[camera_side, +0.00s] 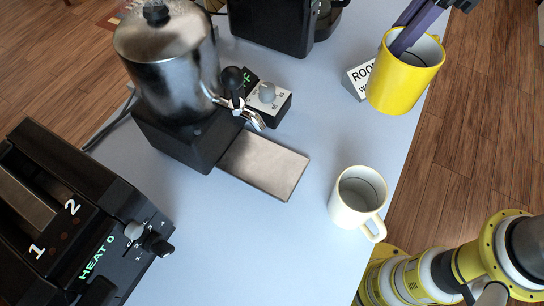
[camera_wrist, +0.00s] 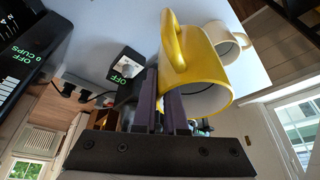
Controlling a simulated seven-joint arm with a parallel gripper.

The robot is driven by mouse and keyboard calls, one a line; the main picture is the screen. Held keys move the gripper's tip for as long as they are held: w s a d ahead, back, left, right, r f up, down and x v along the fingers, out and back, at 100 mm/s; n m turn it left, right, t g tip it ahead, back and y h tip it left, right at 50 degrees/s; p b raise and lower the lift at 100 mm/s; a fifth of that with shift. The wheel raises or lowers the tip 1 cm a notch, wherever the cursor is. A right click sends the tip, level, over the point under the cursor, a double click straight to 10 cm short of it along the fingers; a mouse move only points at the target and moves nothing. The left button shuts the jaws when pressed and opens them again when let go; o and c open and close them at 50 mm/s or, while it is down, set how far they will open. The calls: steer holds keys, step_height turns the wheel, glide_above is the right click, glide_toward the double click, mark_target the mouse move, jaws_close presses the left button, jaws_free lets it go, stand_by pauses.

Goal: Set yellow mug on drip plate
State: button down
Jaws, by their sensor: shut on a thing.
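A yellow mug (camera_side: 398,84) with a white inside is at the upper right of the side view. My gripper (camera_side: 408,42) reaches down into its mouth from above, with its fingers on the mug's wall. The wrist view shows the yellow mug (camera_wrist: 196,62) close up, with my gripper (camera_wrist: 165,100) shut on its rim and the handle at upper left. In the side view the mug overlaps the table's right edge; its height over the table is hard to tell. The drip plate (camera_side: 263,166) is a bare flat metal rectangle in front of the steel urn's tap.
A white mug (camera_side: 358,200) stands right of the plate. The steel urn (camera_side: 170,65) on its black base and a small control box (camera_side: 269,102) stand behind the plate. A black heater (camera_side: 75,220) fills the lower left. A small sign (camera_side: 358,80) stands beside the yellow mug.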

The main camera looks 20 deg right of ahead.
step_height(320, 180, down, 14)
steer(key=shift+s+r, duration=0.1)
steer(key=shift+a+f, duration=0.25)
steer(key=a, duration=0.5)
steer(key=w+a, duration=0.1)
steer(key=a, duration=1.1)
steer(key=shift+w, duration=0.2)
steer(key=shift+a+f, duration=0.15)
steer(key=shift+a, duration=0.15)
steer(key=shift+f, duration=0.15)
steer(key=shift+d+f, duration=0.1)
steer(key=c, duration=1)
jaws_free()
steer(key=shift+f, duration=0.1)
